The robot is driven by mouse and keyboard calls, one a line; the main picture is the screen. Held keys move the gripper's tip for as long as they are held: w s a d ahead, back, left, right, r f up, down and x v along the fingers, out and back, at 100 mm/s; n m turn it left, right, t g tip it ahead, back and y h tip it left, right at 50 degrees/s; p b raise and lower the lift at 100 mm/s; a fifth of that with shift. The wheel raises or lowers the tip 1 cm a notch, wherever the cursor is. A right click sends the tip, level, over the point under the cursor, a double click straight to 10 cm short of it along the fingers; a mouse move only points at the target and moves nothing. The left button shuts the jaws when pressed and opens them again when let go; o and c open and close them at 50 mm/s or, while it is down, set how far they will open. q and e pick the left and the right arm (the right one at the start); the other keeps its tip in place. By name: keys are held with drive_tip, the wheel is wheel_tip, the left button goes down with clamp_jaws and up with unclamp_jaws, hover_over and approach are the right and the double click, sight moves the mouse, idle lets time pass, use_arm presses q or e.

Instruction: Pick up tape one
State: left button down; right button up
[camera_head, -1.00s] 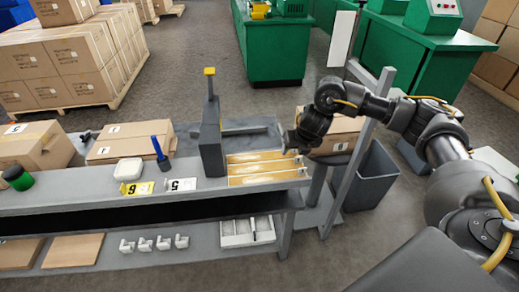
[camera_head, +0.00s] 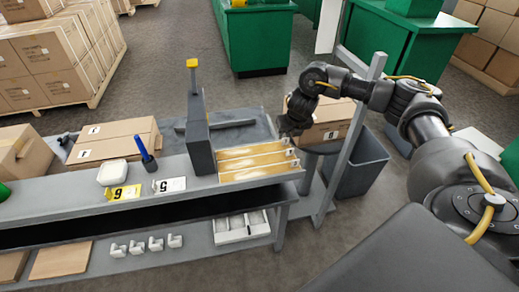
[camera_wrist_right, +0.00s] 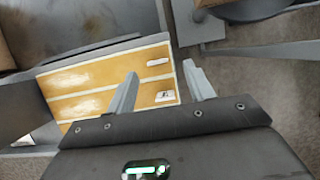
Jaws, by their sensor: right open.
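Several yellow-brown strips (camera_head: 245,163) lie side by side on the bench, each with a small white piece at its right end. They look like the tapes; I cannot tell which is tape one. My right gripper (camera_head: 288,130) is open beside the right ends of the strips, just behind them in the head view. In the right wrist view the strips (camera_wrist_right: 90,75) lie left of and under the left finger. My left gripper is not in view.
A grey upright block (camera_head: 199,135) with a yellow top stands left of the strips. A cardboard box (camera_head: 322,128) and a grey post (camera_head: 352,135) are close to the right gripper. A grey bin (camera_head: 362,165) stands right of the bench. Number cards (camera_head: 170,184) lie further left.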

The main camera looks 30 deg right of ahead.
sight(286, 139)
drive_tip(key=shift+f, duration=0.25)
drive_tip(key=x, duration=0.4)
drive_tip(key=shift+w+a+r, duration=0.1)
drive_tip(key=shift+w, duration=0.1)
drive_tip(key=shift+w+f, duration=0.15)
drive_tip(key=shift+f, duration=0.2)
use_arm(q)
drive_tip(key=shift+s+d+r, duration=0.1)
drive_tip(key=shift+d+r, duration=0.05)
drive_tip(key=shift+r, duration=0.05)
use_arm(e)
drive_tip(key=c, duration=1)
drive_tip(key=shift+r, duration=0.1)
drive_tip(key=shift+c, duration=0.2)
